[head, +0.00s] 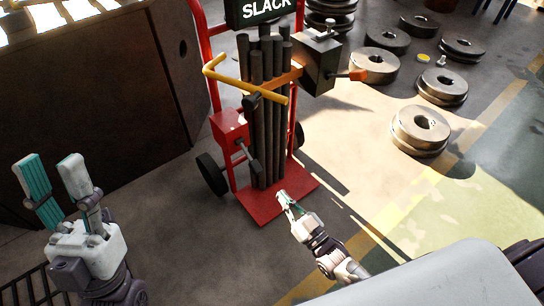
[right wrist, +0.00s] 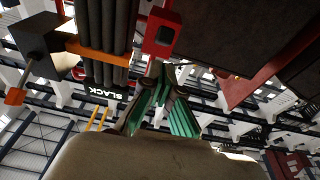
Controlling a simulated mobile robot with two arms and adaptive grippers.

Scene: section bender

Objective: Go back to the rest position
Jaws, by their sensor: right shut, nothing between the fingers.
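My left gripper (head: 52,162) is at the lower left of the head view, pointing up, its two teal-padded fingers spread apart with nothing between them. My right gripper (head: 283,197) is at the lower middle, shut and empty, in front of the red base plate of a hand truck (head: 262,207). In the right wrist view the right gripper's teal-padded fingers (right wrist: 160,82) show at the centre, with the upright dark bars behind to the left. Whether the right fingertips touch the plate cannot be told.
The red hand truck carries dark bars (head: 265,130), a yellow handle (head: 240,80), a red box (head: 230,127), a grey box (head: 318,62) with an orange-tipped lever and a "SLACK" sign (head: 262,9). Several metal rollers (head: 421,128) lie at right. A dark cabinet (head: 95,90) stands left.

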